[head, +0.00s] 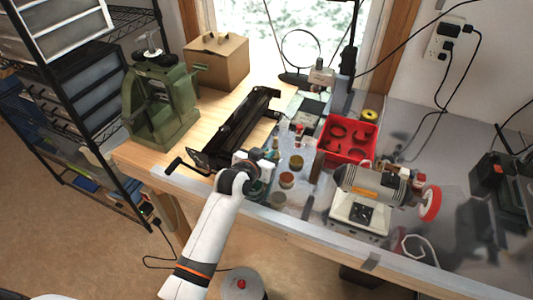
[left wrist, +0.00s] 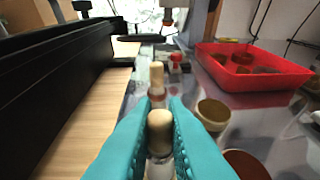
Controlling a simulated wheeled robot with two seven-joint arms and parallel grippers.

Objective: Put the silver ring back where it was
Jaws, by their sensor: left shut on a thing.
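My left gripper (head: 262,163) reaches over the front edge of the workbench, among small jars and bottles. In the left wrist view its teal fingers (left wrist: 160,138) are shut on a small upright thing with a rounded beige top (left wrist: 160,124) and a pale body, mostly hidden between the fingers. A similar beige-topped bottle (left wrist: 157,76) stands just beyond. I cannot make out a silver ring in either view. My right gripper is not in view.
A red tray (head: 347,139) with dark round pieces is to the right of the gripper; it also shows in the left wrist view (left wrist: 252,70). A long black machine (head: 240,125) borders the left. Open jars (left wrist: 212,114) stand close right. A bench grinder (head: 372,190) stands at right.

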